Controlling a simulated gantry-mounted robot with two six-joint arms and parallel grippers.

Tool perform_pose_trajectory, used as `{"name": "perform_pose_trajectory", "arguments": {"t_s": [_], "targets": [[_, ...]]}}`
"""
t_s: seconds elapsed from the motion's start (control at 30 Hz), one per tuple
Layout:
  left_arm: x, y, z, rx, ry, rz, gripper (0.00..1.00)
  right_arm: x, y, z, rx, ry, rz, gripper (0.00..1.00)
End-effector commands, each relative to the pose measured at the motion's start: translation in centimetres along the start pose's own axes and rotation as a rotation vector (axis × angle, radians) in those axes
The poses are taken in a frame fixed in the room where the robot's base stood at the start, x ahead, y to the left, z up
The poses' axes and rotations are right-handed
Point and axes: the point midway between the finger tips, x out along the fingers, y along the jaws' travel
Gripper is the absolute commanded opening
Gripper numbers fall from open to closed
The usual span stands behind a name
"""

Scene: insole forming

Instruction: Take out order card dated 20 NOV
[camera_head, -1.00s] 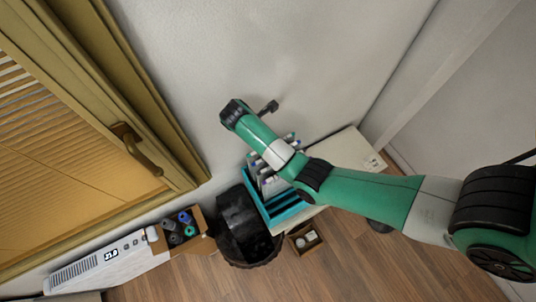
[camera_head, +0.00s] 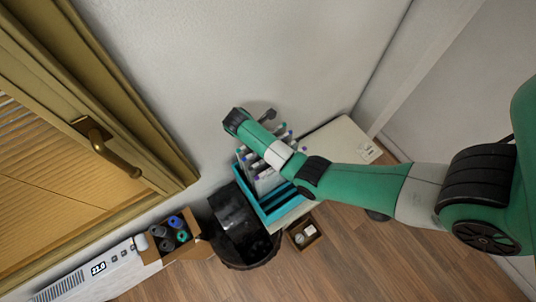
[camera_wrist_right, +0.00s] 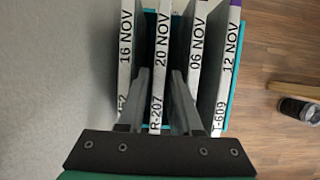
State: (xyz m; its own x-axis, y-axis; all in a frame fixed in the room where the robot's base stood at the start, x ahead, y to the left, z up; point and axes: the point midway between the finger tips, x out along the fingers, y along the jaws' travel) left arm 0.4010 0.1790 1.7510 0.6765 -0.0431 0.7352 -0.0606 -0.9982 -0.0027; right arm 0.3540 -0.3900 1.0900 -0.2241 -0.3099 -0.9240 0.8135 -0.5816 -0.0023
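The order card dated 20 NOV (camera_wrist_right: 159,60), marked R-207 lower down, stands on edge in a row of white-edged cards in the right wrist view. Cards dated 16 NOV (camera_wrist_right: 125,50), 06 NOV (camera_wrist_right: 196,50) and 12 NOV (camera_wrist_right: 229,60) stand beside it. My right gripper (camera_wrist_right: 160,80) is open, with one finger on each side of the 20 NOV card. The cards stand in a teal holder (camera_head: 270,212) in the head view, partly hidden by my right arm. The right fingers are hidden in that view. My left gripper is not in view.
A black bin (camera_head: 232,225) stands left of the holder. A cardboard box of rolls (camera_head: 190,245) and a white heater with a display (camera_head: 90,272) are further left. A small wooden tray (camera_head: 303,235) is below. The wall rises behind, with a window (camera_head: 110,155) at left.

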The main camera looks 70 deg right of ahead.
Motion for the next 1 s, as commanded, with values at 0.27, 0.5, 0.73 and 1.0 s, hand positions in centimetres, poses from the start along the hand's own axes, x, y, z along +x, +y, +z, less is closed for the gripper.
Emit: {"name": "perform_pose_trajectory", "arguments": {"t_s": [0.27,0.5,0.73,1.0], "targets": [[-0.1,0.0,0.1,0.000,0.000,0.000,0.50,1.8,0.1,0.0,0.001,0.001,0.002,0.34],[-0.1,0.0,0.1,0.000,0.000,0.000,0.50,1.8,0.1,0.0,0.001,0.000,0.002,0.34],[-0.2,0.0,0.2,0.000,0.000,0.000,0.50,2.1,0.1,-0.1,0.000,0.001,0.002,0.34],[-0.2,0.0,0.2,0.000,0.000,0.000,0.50,2.2,0.1,-0.2,0.000,0.001,0.002,0.34]]}}
